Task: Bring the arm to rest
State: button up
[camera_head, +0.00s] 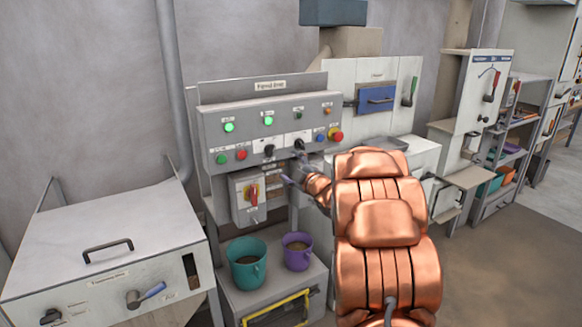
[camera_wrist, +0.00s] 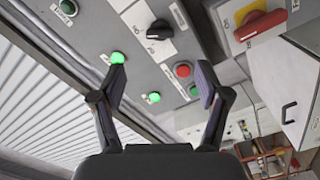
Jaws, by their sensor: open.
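My copper-coloured arm (camera_head: 385,225) reaches forward to the grey control panel (camera_head: 215,120). My gripper (camera_head: 296,172) is just in front of the panel's lower edge, partly hidden by my arm in the head view. In the wrist view my gripper (camera_wrist: 160,80) has its two dark fingers spread apart, with nothing between them. Beyond the fingers are a red button (camera_wrist: 182,69), a black knob (camera_wrist: 158,29) and lit green lamps (camera_wrist: 154,97). I cannot tell whether a fingertip touches the panel.
A red-handled switch (camera_head: 252,193) sits on a box below the panel. A teal bucket (camera_head: 246,264) and a purple bucket (camera_head: 297,252) stand underneath. A white lidded cabinet (camera_head: 105,250) is at left. Open floor (camera_head: 490,270) lies at right.

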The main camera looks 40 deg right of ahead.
jog(key=shift+a, duration=0.1)
dwell(0.3)
jog(key=s+a+f+m+g, duration=0.3)
jog(key=s+a+g, duration=0.3)
jog(key=s+a, duration=0.4)
jog(key=s+a+f+m+g+y, duration=0.1)
jog(key=s+a+f+m+g, duration=0.3)
jog(key=s, duration=1.8)
jog(key=s+a+f+m+g, duration=0.3)
jog(key=s+a+g, duration=0.6)
jog(key=s+a, duration=0.7)
jog(key=shift+a+f+m+g+y, duration=0.15)
jog(key=shift+a+m+g+y, duration=0.2)
jog(key=shift+a, duration=0.9)
